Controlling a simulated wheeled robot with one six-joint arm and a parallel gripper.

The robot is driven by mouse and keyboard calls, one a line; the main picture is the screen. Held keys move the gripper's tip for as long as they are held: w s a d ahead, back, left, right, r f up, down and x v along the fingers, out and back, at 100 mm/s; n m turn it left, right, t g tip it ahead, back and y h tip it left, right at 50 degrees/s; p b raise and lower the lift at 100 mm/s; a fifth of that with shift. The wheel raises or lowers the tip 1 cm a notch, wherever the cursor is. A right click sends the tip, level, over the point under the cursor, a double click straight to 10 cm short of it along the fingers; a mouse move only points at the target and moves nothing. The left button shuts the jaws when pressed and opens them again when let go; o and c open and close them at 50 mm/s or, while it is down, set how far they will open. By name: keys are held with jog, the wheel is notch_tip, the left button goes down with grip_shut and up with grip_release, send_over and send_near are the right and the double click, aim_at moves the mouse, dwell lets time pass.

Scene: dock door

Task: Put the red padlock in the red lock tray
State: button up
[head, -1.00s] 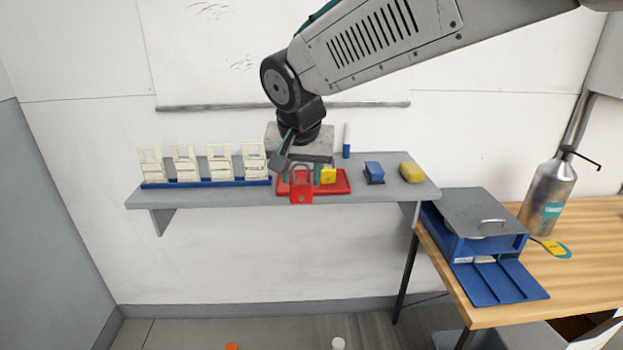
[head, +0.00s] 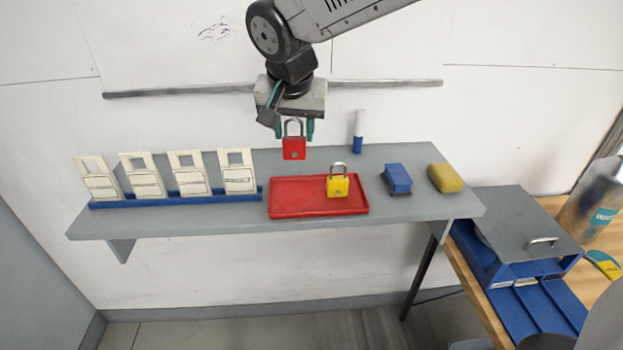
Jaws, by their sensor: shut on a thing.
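The red padlock (head: 294,148) hangs upright by its shackle from my gripper (head: 294,128), which is shut on it. In the picture it is above and slightly behind the red lock tray (head: 290,197), apart from it. The tray lies on the grey shelf and its left half is bare. A yellow padlock (head: 338,186) stands in the right part of the tray, its shackle up.
White tags stand in a blue rack (head: 180,200) left of the tray. A blue block (head: 397,178), a yellow sponge-like block (head: 445,177) and a blue-and-white marker (head: 358,135) are to the right on the grey shelf (head: 215,220). A blue box (head: 515,250) sits on the wooden table.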

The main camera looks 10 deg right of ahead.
aim_at(294, 145)
jog(key=f, duration=0.5)
jog(key=shift+w+f, duration=0.2)
jog(key=shift+f, duration=2.2)
jog(key=shift+f, duration=0.15)
jog(key=o, duration=1)
jog(key=shift+o, duration=0.2)
